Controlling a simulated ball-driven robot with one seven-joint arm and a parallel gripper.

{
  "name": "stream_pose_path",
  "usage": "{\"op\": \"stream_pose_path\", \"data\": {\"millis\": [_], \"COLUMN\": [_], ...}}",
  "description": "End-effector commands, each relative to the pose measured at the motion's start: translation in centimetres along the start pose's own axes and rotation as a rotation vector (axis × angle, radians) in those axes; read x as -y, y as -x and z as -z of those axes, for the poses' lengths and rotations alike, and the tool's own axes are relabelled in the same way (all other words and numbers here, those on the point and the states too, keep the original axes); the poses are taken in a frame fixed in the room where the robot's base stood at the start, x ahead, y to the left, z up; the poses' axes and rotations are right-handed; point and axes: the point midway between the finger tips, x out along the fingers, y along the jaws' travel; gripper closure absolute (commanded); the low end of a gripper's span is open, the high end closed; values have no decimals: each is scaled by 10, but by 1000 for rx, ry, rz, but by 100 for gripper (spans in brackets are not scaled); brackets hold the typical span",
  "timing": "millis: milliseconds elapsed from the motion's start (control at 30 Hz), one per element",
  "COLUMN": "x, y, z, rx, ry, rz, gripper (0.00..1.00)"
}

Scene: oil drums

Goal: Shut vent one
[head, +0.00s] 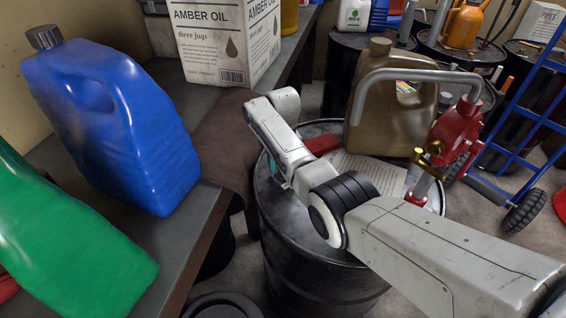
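A black oil drum (318,272) stands under my arm. A red hand pump (457,130) with a grey handle and a brass valve piece (432,153) is at its right side. A printed sheet (362,168) and a small red object (322,144) lie on the drum top. I cannot make out which part is vent one; my arm hides much of the lid. My gripper (284,178) is at the far end of my white arm, above the left part of the lid. Its fingers are not clear, and I see nothing held.
A blue jug (110,125) and a green jug (70,245) stand on the bench at left, with an amber oil box (222,42) behind. A brown jug (392,110) stands behind the sheet. A blue hand truck (525,110) and more drums are at right.

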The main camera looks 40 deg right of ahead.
Motion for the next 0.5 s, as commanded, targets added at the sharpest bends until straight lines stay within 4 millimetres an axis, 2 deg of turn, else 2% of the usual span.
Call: {"op": "stream_pose_path", "data": {"millis": [267,500], "x": [0,0], "y": [7,47], "z": [1,1], "rx": [-2,-4], "ry": [1,1], "rz": [0,1], "gripper": [36,36]}}
